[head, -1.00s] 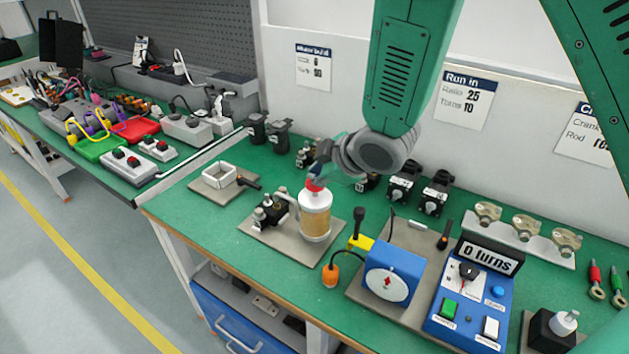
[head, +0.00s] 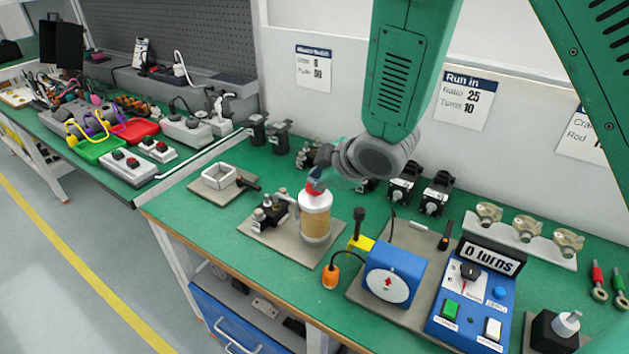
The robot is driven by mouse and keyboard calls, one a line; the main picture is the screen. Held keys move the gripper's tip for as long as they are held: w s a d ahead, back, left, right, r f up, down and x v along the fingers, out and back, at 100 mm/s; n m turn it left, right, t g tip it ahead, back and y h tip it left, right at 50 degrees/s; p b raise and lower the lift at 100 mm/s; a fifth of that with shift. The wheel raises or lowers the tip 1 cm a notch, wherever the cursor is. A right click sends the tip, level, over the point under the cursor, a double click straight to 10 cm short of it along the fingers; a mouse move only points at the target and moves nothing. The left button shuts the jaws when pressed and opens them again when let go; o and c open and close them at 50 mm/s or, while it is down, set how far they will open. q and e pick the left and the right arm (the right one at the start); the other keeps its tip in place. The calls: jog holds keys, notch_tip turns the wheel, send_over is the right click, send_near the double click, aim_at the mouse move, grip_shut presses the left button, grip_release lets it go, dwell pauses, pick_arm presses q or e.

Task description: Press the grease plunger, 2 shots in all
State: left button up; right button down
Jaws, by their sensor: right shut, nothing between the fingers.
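The grease pot (head: 316,222) is a clear cylinder with tan grease inside and a light collar. It stands upright on a grey plate (head: 289,247) beside a small black fixture with metal parts. A red plunger cap (head: 314,187) sits on top of the pot. My right gripper (head: 316,178) is shut, its fingertips at the top of the red cap and seemingly touching it. The fingers partly hide the cap. My left gripper is not in view.
A blue dial box (head: 393,273) and a blue control panel (head: 472,300) reading "0 turns" stand to the right. An orange-tipped cable (head: 331,276) lies near the front edge. A white square frame (head: 218,176) sits to the left.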

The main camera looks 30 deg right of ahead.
jog(key=shift+s, duration=0.1)
jog(key=shift+r+p, duration=1.2)
jog(key=shift+r, duration=0.05)
notch_tip(320, 180, up, 5)
jog(key=p, duration=0.4)
jog(key=shift+p, duration=0.4)
